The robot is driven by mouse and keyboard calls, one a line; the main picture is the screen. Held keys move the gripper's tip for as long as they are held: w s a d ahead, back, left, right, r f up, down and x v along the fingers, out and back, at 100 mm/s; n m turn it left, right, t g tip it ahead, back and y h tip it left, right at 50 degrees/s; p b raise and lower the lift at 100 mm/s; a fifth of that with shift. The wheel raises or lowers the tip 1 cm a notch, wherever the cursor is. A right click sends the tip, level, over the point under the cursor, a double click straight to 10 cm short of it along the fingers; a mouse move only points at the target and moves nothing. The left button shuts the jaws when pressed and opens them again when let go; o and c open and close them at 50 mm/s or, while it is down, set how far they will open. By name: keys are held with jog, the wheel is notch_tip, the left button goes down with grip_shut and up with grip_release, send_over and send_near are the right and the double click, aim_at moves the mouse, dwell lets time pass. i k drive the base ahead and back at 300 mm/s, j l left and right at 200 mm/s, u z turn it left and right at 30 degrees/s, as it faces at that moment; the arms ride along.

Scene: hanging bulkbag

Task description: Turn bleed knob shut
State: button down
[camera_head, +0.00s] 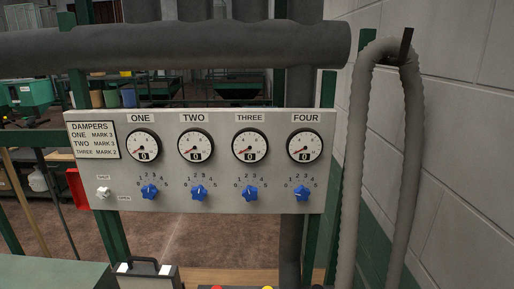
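A small white knob (103,192) sits at the lower left of a pale grey control panel (225,200) in the head view. A label above it reads SHUT, and a label to its lower right reads OPEN. The knob is too small to tell which way it points. No label visibly names it as the bleed knob. My gripper is not in view, and nothing touches the knob.
The panel also carries four gauges, four blue knobs (149,192) and a DAMPERS plate (92,141). A thick grey pipe (190,47) crosses above. A grey hose (352,165) hangs at right. A dark case-like object (148,280) stands below.

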aim_at(102, 193)
jog(key=u, duration=1.45)
